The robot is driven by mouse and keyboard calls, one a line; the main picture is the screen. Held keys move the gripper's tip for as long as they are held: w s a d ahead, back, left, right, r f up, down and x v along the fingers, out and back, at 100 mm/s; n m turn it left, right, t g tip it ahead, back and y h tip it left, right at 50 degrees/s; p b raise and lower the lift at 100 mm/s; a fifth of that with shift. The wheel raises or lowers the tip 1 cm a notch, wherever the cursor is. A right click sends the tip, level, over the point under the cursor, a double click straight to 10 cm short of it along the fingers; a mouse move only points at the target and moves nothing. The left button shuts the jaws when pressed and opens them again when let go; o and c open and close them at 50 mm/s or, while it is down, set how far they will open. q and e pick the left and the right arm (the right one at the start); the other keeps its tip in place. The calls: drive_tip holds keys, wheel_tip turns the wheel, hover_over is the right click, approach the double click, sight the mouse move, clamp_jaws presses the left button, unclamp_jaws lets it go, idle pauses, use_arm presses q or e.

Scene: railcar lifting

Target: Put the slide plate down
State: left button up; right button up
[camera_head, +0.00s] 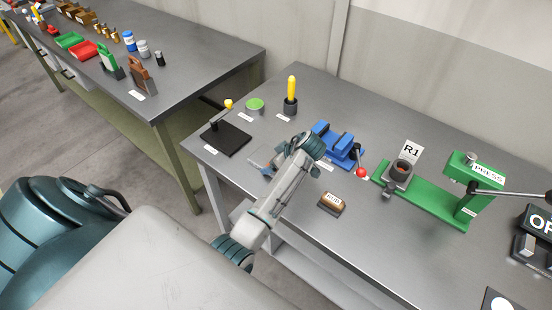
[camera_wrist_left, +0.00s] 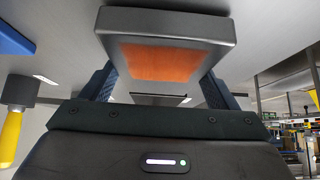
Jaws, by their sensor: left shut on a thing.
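My left gripper (camera_head: 264,166) is over the near left part of the grey workbench (camera_head: 385,243), in front of the blue vise. In the left wrist view its two fingers (camera_wrist_left: 158,84) are shut on the slide plate (camera_wrist_left: 165,20), a grey block with an orange patch on its face. In the head view the plate shows only as a small grey piece by the fingers, partly hidden by my wrist. The plate is close to the bench top; I cannot tell whether it touches. My right gripper is not in view.
A black base with a yellow-knobbed lever (camera_head: 226,139) stands left of my gripper. A green-topped pot (camera_head: 255,104), a yellow-handled tool (camera_head: 291,90) and the blue vise (camera_head: 338,143) stand behind it. Bare bench lies in front.

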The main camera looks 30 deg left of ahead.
use_arm(q)
drive_tip(key=shift+s, duration=0.1)
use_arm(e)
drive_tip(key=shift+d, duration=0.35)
use_arm(q)
drive_tip(key=shift+f, duration=0.15)
drive_tip(key=o, duration=1.1)
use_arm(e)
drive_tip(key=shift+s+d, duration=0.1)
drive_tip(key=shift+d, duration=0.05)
use_arm(q)
drive_tip(key=b+v, duration=0.5)
drive_tip(key=v, duration=0.7)
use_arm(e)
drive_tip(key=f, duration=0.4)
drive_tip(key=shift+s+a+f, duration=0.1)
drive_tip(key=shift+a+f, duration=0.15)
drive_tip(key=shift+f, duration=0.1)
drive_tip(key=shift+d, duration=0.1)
